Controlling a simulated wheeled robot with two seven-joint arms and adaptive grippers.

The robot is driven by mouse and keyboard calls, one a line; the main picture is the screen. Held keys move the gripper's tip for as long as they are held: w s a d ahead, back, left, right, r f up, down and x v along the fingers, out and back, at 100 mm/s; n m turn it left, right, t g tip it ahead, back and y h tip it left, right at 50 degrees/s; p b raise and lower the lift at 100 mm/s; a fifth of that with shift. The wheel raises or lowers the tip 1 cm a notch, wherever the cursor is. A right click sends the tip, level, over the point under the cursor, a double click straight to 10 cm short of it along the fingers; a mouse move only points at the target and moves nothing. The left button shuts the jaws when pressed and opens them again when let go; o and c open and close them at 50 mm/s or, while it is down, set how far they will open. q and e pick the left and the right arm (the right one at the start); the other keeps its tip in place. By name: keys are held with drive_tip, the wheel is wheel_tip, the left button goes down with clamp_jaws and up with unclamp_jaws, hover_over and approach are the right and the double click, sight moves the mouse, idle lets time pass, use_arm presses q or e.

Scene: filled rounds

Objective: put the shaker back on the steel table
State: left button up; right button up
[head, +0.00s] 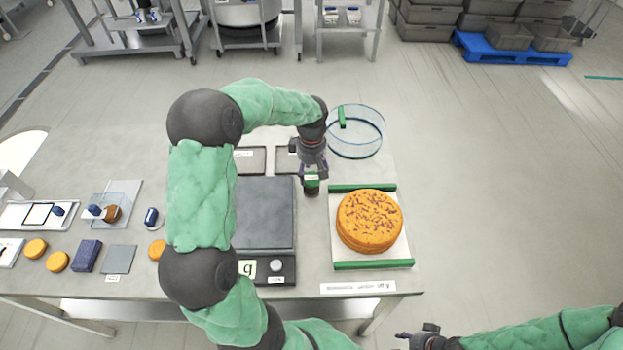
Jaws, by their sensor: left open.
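My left gripper (312,168) points down over the steel table (300,310), just right of the black scale. A small dark shaker with a green-and-white label (312,184) stands upright on the steel table between or right under its fingers. The gripper hides the shaker's upper part. The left jaws are open, and I cannot tell whether they touch the shaker. My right gripper (412,338) is at the bottom edge, off the table's front right corner, partly cut off; its jaws are unclear.
A black scale (265,215) is left of the shaker. A brown-speckled orange round (369,220) lies on a white board with green bars to the right. A clear ring (358,150) stands behind. Small blocks and discs (87,256) fill the left side.

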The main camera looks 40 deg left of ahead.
sight(311, 178)
use_arm(q)
wheel_tip(311, 178, up, 5)
drive_tip(key=shift+f+p, duration=0.1)
drive_tip(key=shift+p, duration=0.3)
